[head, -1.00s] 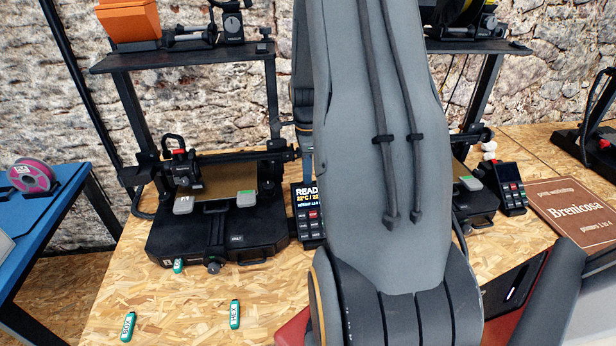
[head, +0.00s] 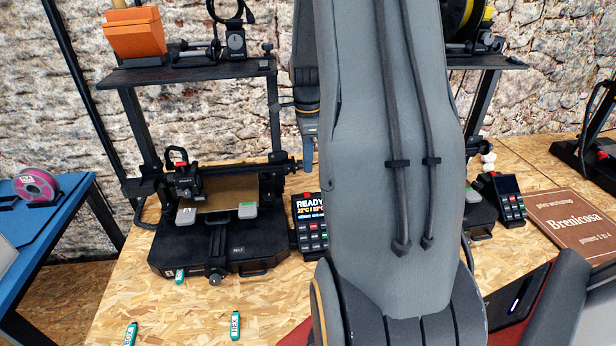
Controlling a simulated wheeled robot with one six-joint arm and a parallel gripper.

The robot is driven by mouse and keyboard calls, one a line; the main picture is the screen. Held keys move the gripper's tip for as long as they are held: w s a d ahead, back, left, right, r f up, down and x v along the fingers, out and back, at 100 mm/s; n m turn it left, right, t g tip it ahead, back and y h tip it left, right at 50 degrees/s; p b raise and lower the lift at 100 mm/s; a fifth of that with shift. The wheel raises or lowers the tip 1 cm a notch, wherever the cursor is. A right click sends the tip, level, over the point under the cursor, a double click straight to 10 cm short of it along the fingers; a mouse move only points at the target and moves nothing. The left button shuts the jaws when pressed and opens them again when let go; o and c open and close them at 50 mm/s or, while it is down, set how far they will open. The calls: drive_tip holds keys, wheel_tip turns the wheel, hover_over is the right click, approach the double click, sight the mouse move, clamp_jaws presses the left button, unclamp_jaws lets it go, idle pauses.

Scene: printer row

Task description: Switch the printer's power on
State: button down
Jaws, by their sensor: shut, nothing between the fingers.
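A black printer (head: 217,243) with a tan bed stands on the left of the wood-chip table. Its control box (head: 311,222) beside it has a lit screen reading READY. A second printer (head: 482,221) is mostly hidden behind my arm; the control box (head: 503,198) to its right has a dark screen. No power switch can be made out on either. My gripper (head: 308,168) shows at the left edge of my arm, pointing down, above and behind the left control box in the picture. It is shut and empty, and partly hidden by my arm.
A dark shelf (head: 180,73) spans above the left printer, with an orange box (head: 133,33) on it. Green tags, one of them marked HEX (head: 236,326), lie at the front. A brown Brenicosa book (head: 575,225) lies right.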

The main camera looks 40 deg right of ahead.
drive_tip(key=shift+r+b, duration=0.55)
drive_tip(key=shift+r, duration=2.15)
